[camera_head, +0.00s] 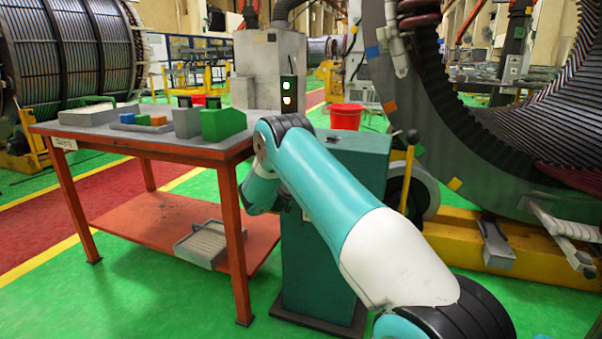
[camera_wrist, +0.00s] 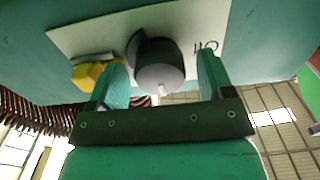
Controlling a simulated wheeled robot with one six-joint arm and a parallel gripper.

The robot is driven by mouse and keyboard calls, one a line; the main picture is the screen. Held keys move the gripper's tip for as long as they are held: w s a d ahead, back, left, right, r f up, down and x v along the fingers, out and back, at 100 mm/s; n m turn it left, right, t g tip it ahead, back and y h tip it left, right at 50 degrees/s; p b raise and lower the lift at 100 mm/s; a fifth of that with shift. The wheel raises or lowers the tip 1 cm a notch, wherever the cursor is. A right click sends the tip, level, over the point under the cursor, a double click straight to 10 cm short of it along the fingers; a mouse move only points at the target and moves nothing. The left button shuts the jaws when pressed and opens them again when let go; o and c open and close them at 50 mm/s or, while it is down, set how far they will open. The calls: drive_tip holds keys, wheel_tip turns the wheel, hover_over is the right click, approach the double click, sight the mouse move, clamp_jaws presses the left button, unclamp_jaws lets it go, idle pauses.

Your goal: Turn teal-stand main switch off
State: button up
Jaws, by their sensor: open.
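The teal stand (camera_head: 318,265) stands to the right of the red table, partly hidden behind my arm. Its face (camera_wrist: 270,60) fills the top of the wrist view. A pale plate (camera_wrist: 90,40) on that face carries the main switch, a round dark grey knob (camera_wrist: 158,62) with a small white mark at its lower edge. Black marking shows on the plate right of the knob. My gripper (camera_wrist: 162,68) is open, its two teal fingers on either side of the knob, with visible gaps. I cannot tell whether either touches it. In the head view my gripper is hidden.
The red table (camera_head: 150,143) with bins and a green block (camera_head: 222,123) stands close on the left. A red bucket (camera_head: 346,117) and a lever with a black knob (camera_head: 413,137) are near the stand. The large stator (camera_head: 470,160) fills the right.

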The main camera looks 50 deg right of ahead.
drive_tip(key=c, duration=0.9)
drive_tip(key=shift+n, duration=0.3)
drive_tip(key=n, duration=0.8)
drive_tip(key=shift+n, duration=0.4)
drive_tip(key=n+p, duration=0.1)
drive_tip(key=n, duration=0.3)
drive_tip(key=shift+a+n+p, duration=0.1)
drive_tip(key=shift+n+p, duration=0.2)
drive_tip(key=shift+p, duration=0.1)
drive_tip(key=shift+f+n+p, duration=0.1)
drive_tip(key=shift+n+p, duration=0.5)
drive_tip(key=shift+n, duration=1.4)
